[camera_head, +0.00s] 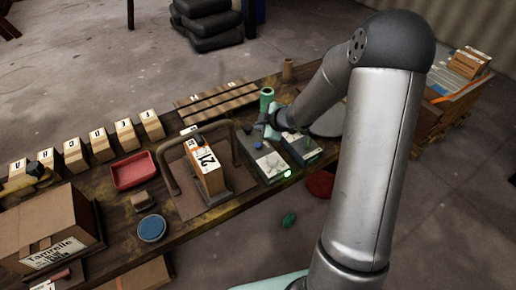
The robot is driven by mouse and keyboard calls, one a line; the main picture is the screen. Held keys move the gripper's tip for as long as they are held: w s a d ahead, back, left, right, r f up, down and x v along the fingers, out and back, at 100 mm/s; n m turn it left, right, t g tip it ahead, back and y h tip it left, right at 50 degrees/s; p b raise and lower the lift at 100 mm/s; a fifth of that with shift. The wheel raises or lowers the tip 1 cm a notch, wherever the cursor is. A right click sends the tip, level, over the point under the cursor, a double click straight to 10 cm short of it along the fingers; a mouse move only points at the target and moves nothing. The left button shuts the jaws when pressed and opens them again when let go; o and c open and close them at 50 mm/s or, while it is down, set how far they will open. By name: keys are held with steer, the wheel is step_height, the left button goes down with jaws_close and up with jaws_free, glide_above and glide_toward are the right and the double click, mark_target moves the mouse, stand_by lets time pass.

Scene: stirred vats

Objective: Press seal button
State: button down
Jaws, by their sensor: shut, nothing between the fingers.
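A grey control box (268,163) sits on the wooden bench right of a curved metal frame. It has a blue knob or button (258,145) on top and a lit green spot (287,173) at its front corner. A second, darker box (302,148) with a pale top stands beside it on the right. I cannot tell which small part is the seal button. My gripper (271,131) is shut and empty, over the back edge of the control box, close to the blue part. I cannot tell whether it touches anything. My arm comes in from the right.
The metal frame (164,170) stands around a carton marked 21 (207,171). A red tray (134,171), a blue round lid (152,228) and a row of lettered blocks (101,145) lie to the left. A green roll (267,98) stands behind my gripper.

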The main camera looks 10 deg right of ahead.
mark_target(261, 147)
steer(key=shift+f+b, duration=2.4)
steer(key=shift+f, duration=0.6)
steer(key=shift+f, duration=0.45)
steer(key=shift+f+b, duration=0.6)
steer(key=shift+b, duration=0.15)
steer(key=shift+r, duration=0.1)
steer(key=shift+r+p, duration=0.95)
steer(key=shift+p, duration=0.2)
step_height(261, 147, up, 5)
steer(key=p, duration=0.5)
